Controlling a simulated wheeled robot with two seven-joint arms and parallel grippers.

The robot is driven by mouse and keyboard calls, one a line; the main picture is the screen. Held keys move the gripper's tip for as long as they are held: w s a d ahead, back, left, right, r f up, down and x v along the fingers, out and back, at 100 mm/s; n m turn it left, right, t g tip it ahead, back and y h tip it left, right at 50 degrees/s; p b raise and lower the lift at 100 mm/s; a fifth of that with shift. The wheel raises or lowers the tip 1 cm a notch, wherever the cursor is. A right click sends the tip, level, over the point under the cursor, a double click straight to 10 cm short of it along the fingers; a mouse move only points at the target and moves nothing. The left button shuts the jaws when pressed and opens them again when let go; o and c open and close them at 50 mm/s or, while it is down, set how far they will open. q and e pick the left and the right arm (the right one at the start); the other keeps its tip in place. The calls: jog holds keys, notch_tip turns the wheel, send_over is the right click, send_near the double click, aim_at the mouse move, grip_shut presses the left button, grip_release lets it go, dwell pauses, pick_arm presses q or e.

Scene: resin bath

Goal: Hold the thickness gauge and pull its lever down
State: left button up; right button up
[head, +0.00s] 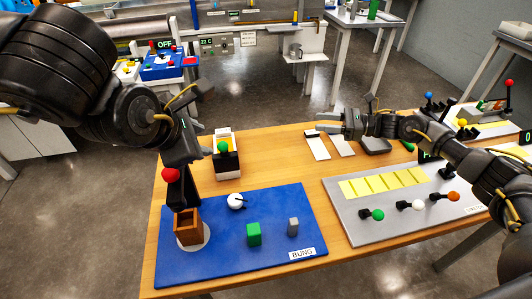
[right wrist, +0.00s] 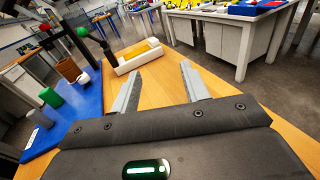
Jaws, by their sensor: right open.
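I cannot tell for certain which item is the thickness gauge. A dark block with a green knob (head: 223,146) stands at the left back of the wooden table; the green knob on a dark stem also shows in the right wrist view (right wrist: 82,31).
A blue board (head: 270,210) carries a green piece (head: 254,234), a grey piece (head: 293,227) and a white ball (head: 235,201). A grey panel (head: 350,225) with yellow strips and several coloured knobs lies to the right.

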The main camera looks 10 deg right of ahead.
aim_at(226, 159)
jog(key=s+a+f+n+g, duration=0.1)
jog(key=s+a+g, duration=0.1)
jog(key=a, duration=0.4)
jog(key=s+a+f+n+g+y, duration=0.1)
jog(key=a+n+g, duration=0.1)
jog(key=a, duration=0.5)
jog(key=s+a+f+n+g+y, duration=0.1)
jog(key=s+a+n+g, duration=0.1)
jog(key=a, duration=0.4)
jog(key=shift+s+a+f, duration=0.15)
jog(key=shift+s+a, duration=0.05)
jog(key=shift+s, duration=0.1)
jog(key=shift+s+a+g, duration=0.2)
jog(key=shift+a+g, duration=0.1)
jog(key=shift+g, duration=0.1)
jog(key=a, duration=1)
jog(key=shift+a, duration=0.35)
grip_shut()
